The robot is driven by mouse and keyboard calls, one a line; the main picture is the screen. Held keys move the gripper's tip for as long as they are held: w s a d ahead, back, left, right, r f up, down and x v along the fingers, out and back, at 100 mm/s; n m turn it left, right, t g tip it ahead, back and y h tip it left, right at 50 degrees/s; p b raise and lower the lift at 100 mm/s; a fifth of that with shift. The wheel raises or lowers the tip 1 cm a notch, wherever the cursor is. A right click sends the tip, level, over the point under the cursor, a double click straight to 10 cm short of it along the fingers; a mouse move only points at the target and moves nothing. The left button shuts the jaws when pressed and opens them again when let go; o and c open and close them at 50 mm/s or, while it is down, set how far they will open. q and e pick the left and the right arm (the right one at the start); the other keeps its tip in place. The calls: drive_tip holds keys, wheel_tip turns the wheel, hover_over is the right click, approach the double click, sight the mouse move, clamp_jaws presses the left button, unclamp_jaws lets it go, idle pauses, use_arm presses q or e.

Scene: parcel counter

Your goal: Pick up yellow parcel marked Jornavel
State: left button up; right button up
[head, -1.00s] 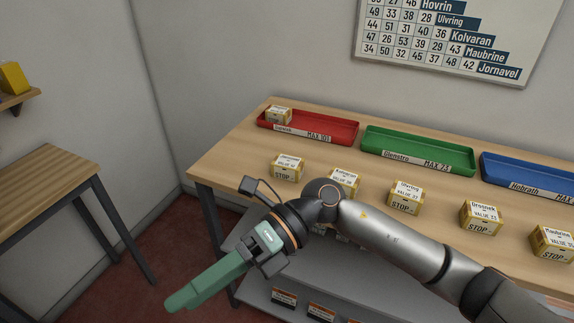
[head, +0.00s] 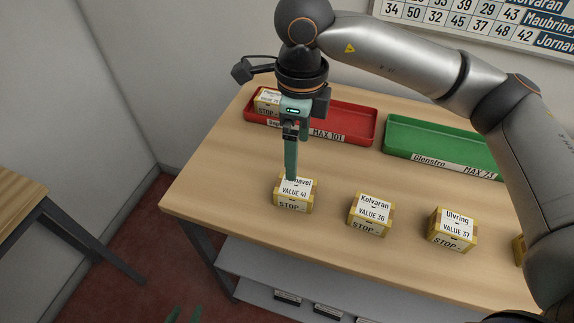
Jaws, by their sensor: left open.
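The yellow parcel marked Jornavel (head: 296,201), with a white label reading VALUE 41, sits at the left end of the row on the wooden counter. The start of its name is covered by my finger. My left gripper (head: 291,178) points down right over this parcel, its green fingers seen edge-on, one hiding the other. It is open, with its tips at the parcel's top back edge; I cannot tell whether they touch it.
Parcels marked Kolvaran (head: 371,215) and Ulvring (head: 453,229) stand to the right, with gaps between. Behind are a red tray (head: 350,118) holding one parcel (head: 267,102) and a green tray (head: 440,140). A lower shelf (head: 262,270) lies under the counter.

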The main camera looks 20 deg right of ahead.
hover_over(296, 186)
wheel_tip(296, 186, down, 7)
drive_tip(key=shift+s+r+p, duration=0.15)
drive_tip(key=shift+p, duration=0.2)
drive_tip(key=shift+f+p, duration=0.55)
drive_tip(key=shift+f, duration=2.3)
drive_tip(key=c, duration=1.5)
